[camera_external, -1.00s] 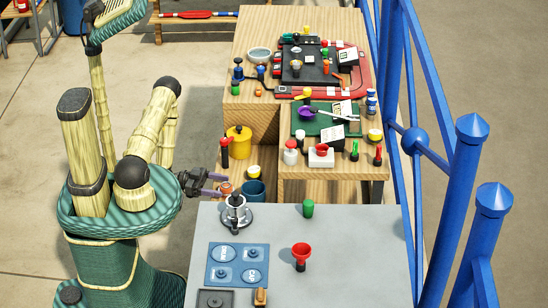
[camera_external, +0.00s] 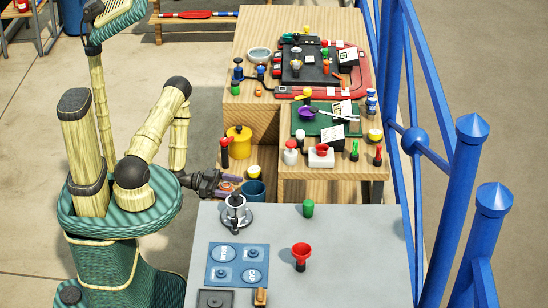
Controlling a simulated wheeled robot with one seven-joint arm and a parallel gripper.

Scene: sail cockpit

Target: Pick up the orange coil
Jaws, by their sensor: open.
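My gripper (camera_external: 228,186) is in the middle left of the view, low over the wooden shelf beside the grey table. It is open, with its two purple-grey fingers pointing right. A small orange-brown thing (camera_external: 229,187), perhaps the orange coil, shows at the fingers and is partly hidden by them. Its shape is too small to make out, and I cannot tell whether the fingers touch it.
A blue cup (camera_external: 254,191) stands just right of the fingers. A yellow canister (camera_external: 239,142) and a red-topped black handle (camera_external: 225,153) stand behind. The grey table (camera_external: 350,250) holds a metal press (camera_external: 235,214) close in front. Blue railings (camera_external: 463,200) line the right.

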